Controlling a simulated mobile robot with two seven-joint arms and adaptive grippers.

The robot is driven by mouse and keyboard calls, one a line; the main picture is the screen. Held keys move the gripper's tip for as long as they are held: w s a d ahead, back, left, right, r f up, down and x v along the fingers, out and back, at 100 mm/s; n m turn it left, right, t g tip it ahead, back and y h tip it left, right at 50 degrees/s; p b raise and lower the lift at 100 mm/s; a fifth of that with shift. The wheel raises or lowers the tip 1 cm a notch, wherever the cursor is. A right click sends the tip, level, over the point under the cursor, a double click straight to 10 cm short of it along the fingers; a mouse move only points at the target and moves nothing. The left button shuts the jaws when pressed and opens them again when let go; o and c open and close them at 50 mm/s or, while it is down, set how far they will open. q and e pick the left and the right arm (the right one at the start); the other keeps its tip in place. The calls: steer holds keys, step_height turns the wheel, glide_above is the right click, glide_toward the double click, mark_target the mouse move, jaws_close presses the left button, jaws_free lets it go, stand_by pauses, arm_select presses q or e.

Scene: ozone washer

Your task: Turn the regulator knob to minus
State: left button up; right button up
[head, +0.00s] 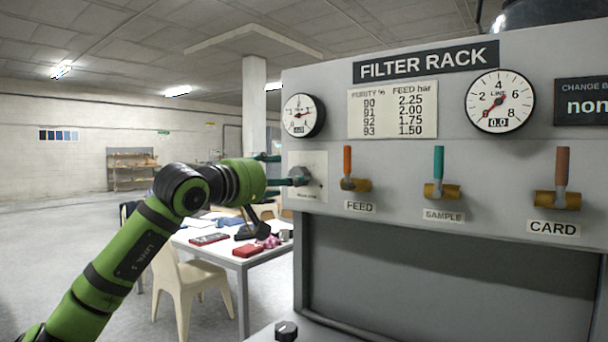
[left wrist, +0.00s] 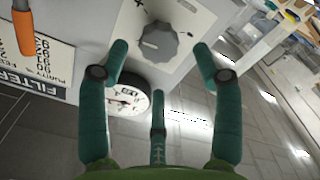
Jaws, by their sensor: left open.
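The regulator knob (head: 299,176) is a dark grey ridged knob on a pale plate (head: 318,160) at the left end of the filter rack panel. In the left wrist view the knob (left wrist: 157,42) is close ahead, with a plus mark at its upper left and a minus mark at its upper right. My left gripper (head: 280,175) has reached the panel just left of the knob. Its teal fingers (left wrist: 160,50) are open, spread on either side of the knob with a third finger below. I cannot tell whether any finger touches it.
A round purity gauge (head: 302,115) sits right above the knob. The orange FEED lever (head: 347,161), teal SAMPLE lever (head: 438,163) and CARD lever (head: 562,166) are to the right. A table (head: 244,262) and a chair (head: 190,275) stand behind my left arm.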

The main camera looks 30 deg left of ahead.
mark_target(296, 175)
arm_select(q)
steer(key=shift+w+d+r+p, duration=0.2)
steer(key=shift+w+p, duration=0.15)
steer(key=shift+w, duration=0.25)
steer(key=w+p, duration=0.1)
steer(key=w, duration=0.2)
steer(key=shift+d+f, duration=0.1)
steer(key=shift+f, duration=0.05)
steer(key=shift+w+f, duration=0.2)
steer(key=shift+w, duration=0.55)
steer(key=c, duration=1.1)
steer(key=shift+c, duration=0.3)
arm_select(e)
steer(key=shift+g, duration=0.3)
steer(key=s, duration=0.1)
steer(key=s+r, duration=0.2)
steer(key=s, duration=0.1)
steer(key=shift+d, duration=0.1)
